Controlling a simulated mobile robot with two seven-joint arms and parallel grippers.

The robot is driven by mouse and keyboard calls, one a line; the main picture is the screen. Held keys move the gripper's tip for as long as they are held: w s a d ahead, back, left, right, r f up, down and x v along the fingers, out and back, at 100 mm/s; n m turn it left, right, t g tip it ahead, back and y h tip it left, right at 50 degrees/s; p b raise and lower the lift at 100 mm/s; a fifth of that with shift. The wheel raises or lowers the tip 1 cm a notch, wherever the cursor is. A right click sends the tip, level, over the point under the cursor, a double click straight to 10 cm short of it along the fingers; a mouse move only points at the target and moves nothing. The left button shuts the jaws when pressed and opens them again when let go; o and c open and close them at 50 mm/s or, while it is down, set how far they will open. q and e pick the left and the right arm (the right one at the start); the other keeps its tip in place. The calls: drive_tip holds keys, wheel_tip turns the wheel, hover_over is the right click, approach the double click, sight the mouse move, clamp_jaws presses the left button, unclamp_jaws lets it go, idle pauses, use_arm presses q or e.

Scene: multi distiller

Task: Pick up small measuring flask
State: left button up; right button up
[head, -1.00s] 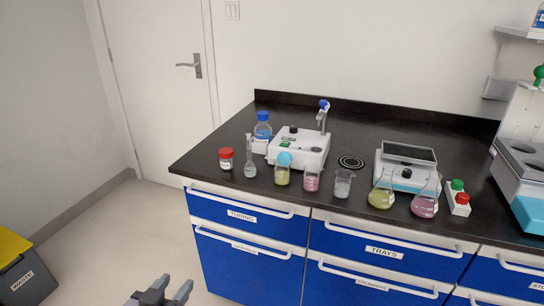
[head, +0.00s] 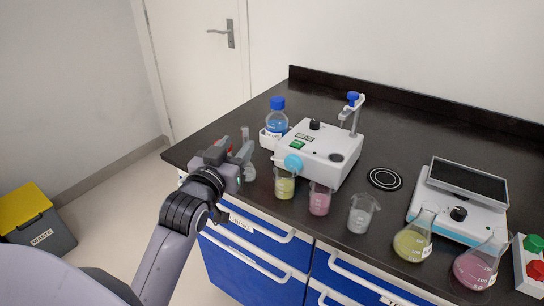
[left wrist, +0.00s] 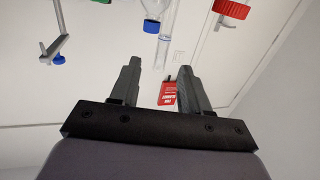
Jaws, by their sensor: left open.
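The small measuring flask (head: 249,172) is clear glass with a narrow neck. It stands upright near the left front corner of the black bench, partly hidden by my left gripper (head: 236,156) in the head view. In the left wrist view the picture is turned over, and the flask's neck (left wrist: 164,48) hangs between and beyond the fingertips of my open left gripper (left wrist: 159,68). The jaws look empty; I cannot tell how far the neck is from them. My right gripper is not in view.
A red-capped jar (left wrist: 230,9) is close beside the flask, mostly hidden by my gripper in the head view. A blue-capped bottle (head: 277,120) and a white device (head: 320,150) stand behind. A yellow beaker (head: 284,185) and pink beaker (head: 319,200) stand to the right.

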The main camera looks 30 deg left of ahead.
sight(244, 136)
use_arm(q)
drive_tip(key=shift+w+a+r, duration=0.1)
drive_tip(key=shift+w+r, duration=0.05)
drive_tip(key=shift+w, duration=0.35)
drive_tip(key=shift+w+r, duration=0.15)
drive_tip(key=shift+w, duration=0.3)
drive_tip(key=shift+w+a+f, duration=0.1)
drive_tip(key=shift+w+a, duration=0.1)
drive_tip(key=shift+w, duration=0.75)
drive_tip(key=shift+w+a+f, duration=0.1)
drive_tip(key=shift+w+a, duration=0.1)
drive_tip(key=shift+w, duration=0.7)
drive_tip(key=shift+w+a+f, duration=0.1)
drive_tip(key=shift+w+a, duration=0.1)
drive_tip(key=shift+w, duration=0.75)
clamp_jaws()
